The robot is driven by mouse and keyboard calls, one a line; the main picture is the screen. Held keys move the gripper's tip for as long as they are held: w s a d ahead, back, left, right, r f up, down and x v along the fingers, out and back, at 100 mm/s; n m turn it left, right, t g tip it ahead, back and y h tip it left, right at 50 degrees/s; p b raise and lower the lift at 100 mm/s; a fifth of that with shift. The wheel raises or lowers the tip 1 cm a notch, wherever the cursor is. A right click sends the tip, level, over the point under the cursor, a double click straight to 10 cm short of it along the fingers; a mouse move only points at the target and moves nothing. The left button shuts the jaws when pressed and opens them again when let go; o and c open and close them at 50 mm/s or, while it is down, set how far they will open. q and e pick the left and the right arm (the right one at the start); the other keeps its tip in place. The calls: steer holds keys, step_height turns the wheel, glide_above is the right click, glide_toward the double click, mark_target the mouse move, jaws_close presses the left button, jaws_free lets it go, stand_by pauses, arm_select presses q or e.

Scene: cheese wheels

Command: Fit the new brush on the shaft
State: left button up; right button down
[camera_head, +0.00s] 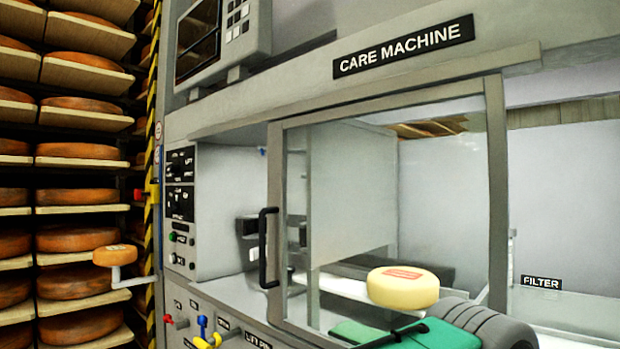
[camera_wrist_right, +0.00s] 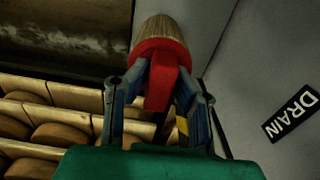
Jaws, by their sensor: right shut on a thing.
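The brush (camera_wrist_right: 158,48) shows in the right wrist view, with pale bristles pointing to the top of the picture and a red body and handle. My right gripper (camera_wrist_right: 161,72) is shut on its red handle, one finger on each side. In the head view only a green part of my right arm shows at the bottom edge; its fingers and the brush are not visible there. I cannot make out the shaft in either view. The care machine (camera_head: 225,130) fills most of the head view. My left gripper is not in view.
A framed glass door (camera_head: 496,200) with a black handle (camera_head: 268,247) fronts the machine. A pale cheese wheel (camera_head: 403,288) shows beyond my green arm part. Shelves of cheese (camera_head: 80,152) stand at left. A small cheese (camera_head: 114,256) sits on a bracket. A DRAIN label (camera_wrist_right: 291,115) is at right.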

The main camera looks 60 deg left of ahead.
steer(key=shift+r+p, duration=3.45)
steer(key=shift+r, duration=0.4)
step_height(320, 180, up, 3)
steer(key=p, duration=0.3)
steer(key=shift+p, duration=0.3)
